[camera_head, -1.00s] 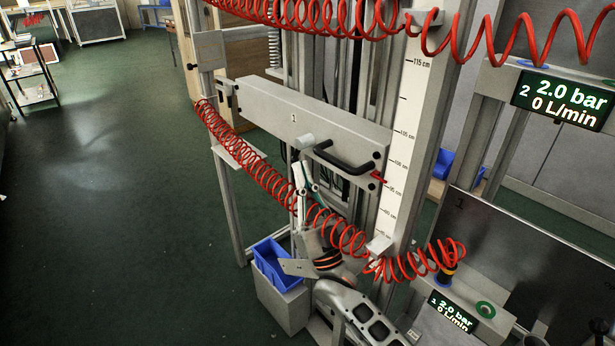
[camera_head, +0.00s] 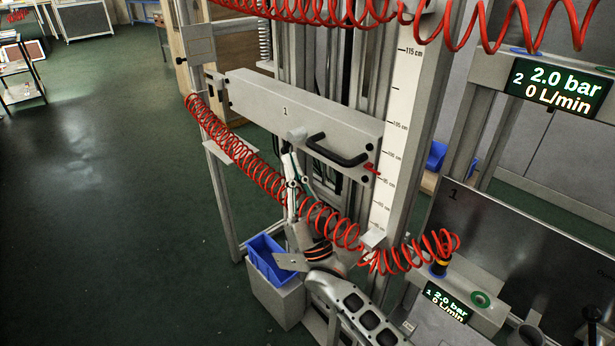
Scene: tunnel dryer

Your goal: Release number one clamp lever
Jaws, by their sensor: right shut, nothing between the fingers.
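The grey beam (camera_head: 255,100) marked 1 runs across the machine frame. A small dark latch-like part (camera_head: 215,85) is at the beam's left end. My right gripper (camera_head: 288,157) points upward just below the cylindrical part. It is shut and empty. I cannot tell whether its fingertips touch that part. My left gripper is out of view.
A coiled red hose (camera_head: 245,158) hangs across my right arm near the gripper. A blue bin (camera_head: 269,262) stands on a grey box left of my arm. A height scale (camera_head: 399,125) and pressure display (camera_head: 558,90) are at right. The green floor at left is open.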

